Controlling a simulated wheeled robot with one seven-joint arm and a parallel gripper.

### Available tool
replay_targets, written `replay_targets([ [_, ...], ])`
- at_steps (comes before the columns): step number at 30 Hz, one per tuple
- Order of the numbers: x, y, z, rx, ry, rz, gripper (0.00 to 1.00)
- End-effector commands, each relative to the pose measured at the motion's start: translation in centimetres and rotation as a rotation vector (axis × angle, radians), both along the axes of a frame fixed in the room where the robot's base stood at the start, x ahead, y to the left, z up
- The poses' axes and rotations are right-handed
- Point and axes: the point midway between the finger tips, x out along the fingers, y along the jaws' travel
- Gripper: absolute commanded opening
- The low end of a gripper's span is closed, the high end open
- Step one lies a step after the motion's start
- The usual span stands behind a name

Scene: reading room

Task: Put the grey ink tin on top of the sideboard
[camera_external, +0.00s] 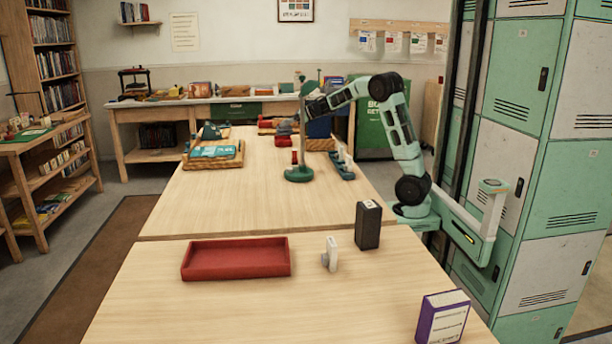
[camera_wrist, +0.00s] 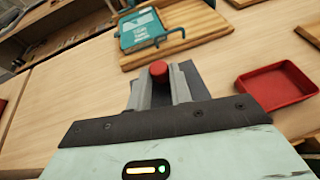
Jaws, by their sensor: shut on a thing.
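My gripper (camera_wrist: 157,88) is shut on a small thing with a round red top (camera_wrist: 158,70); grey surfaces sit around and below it. Its body is mostly hidden between the fingers, so I cannot tell for sure that it is the grey ink tin. In the external view my arm reaches left over the far table, and its end is partly behind a green stand. A small grey shape (camera_external: 285,127) shows near that end, too small to identify. A long wooden unit with a green drawer (camera_external: 234,111), possibly the sideboard, stands along the back wall with many things on top.
A wooden tray with a teal book (camera_external: 213,152) lies left of my gripper. The green stand (camera_external: 299,175) rises close to my arm. A red tray (camera_wrist: 275,88) is on the right in the wrist view. The near table holds another red tray (camera_external: 236,258) and boxes.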

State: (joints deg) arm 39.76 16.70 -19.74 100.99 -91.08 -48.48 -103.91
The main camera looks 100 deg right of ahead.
Motion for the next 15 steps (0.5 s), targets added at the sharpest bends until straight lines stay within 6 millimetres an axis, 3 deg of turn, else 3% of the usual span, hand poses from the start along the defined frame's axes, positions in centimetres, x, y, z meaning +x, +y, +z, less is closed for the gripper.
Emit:
replay_targets([
  [5,-1.3,0.0,-1.3,-0.001,-0.002,-0.001,0.00],
  [15,-1.4,0.1,-5.8,-0.001,-0.002,-0.001,0.00],
])
